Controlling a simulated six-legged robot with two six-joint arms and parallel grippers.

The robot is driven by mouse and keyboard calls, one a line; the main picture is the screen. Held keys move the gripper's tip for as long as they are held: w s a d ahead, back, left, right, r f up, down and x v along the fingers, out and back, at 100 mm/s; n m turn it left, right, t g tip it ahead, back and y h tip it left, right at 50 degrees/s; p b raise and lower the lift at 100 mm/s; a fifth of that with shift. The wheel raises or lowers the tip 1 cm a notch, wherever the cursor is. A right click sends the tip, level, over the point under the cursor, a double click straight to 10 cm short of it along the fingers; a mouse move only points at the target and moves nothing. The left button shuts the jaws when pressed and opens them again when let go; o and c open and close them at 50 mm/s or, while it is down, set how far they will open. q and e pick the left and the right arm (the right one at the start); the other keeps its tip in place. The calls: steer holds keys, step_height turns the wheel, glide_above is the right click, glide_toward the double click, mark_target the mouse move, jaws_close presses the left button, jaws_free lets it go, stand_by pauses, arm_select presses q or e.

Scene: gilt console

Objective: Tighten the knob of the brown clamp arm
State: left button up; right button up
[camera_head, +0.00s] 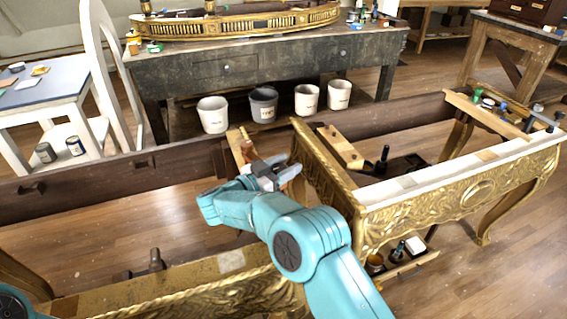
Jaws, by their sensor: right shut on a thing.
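My right gripper (268,172) reaches over from the bottom right, at that end of the arm. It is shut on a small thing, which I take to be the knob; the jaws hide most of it. A reddish-brown piece shows just right of the jaws. Only a bit of my left arm shows at the bottom left corner; its gripper is out of the picture.
The console's gilt left frame (320,170) stands close to the right of my gripper. A gilt rail (200,285) runs along the front. A dark workbench (250,65) with several buckets below stands behind. The floor (180,225) left of my arm is clear.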

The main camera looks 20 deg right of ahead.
steer(key=shift+s+r+m+g+h, duration=0.15)
steer(key=shift+m+g+h, duration=0.1)
steer(key=shift+m+g, duration=0.45)
steer(key=shift+w+r+m+g+h, duration=0.15)
steer(key=shift+m+g+h, duration=0.2)
steer(key=shift+g, duration=0.55)
steer(key=shift+s+r+m, duration=0.1)
steer(key=shift+m, duration=0.15)
